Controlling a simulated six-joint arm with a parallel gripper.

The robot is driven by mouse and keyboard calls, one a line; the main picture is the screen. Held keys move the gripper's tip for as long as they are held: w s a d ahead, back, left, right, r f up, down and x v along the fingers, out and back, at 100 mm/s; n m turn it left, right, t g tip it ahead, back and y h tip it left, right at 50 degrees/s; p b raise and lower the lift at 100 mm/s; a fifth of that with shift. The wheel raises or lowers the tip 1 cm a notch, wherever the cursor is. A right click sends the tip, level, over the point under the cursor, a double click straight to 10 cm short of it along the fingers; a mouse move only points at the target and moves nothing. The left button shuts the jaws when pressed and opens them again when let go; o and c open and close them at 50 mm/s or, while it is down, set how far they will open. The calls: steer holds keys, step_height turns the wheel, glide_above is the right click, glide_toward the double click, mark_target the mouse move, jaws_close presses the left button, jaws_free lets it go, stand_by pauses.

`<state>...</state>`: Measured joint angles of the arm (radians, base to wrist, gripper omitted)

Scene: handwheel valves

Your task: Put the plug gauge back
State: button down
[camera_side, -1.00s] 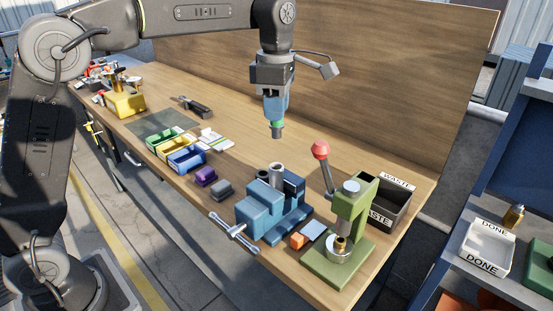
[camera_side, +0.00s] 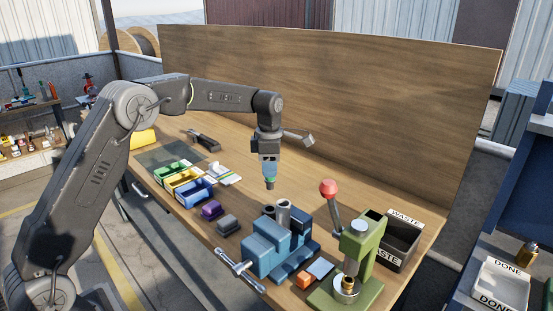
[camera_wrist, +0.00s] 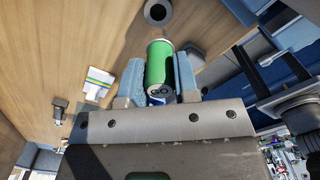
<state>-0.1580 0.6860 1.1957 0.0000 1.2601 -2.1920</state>
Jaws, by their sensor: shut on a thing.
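My gripper (camera_side: 269,172) is shut on the plug gauge (camera_side: 270,183), which hangs upright above the bench, behind the blue vise. In the side view only a green band and the dark lower end of the gauge show below the jaws. In the wrist view the green gauge body (camera_wrist: 160,66) sits between the two blue jaws (camera_wrist: 160,82). A grey open-topped tube (camera_side: 283,213) stands on the bench by the vise, below and slightly right of the gauge. A round grey tube mouth (camera_wrist: 158,12) shows beyond the gauge in the wrist view.
The blue vise (camera_side: 268,248) stands in front of the tube. A green press (camera_side: 362,262) with a red-knobbed lever and a black WASTE bin (camera_side: 402,245) are at right. Green, yellow and blue bins (camera_side: 195,193) stand at left. Bare wood lies behind my gripper.

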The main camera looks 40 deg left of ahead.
mark_target(269, 184)
steer(key=shift+a+f, duration=0.2)
steer(key=shift+f, duration=2.8)
steer(key=shift+f, duration=0.1)
steer(key=shift+f, duration=1.7)
jaws_free()
steer(key=shift+r, duration=0.15)
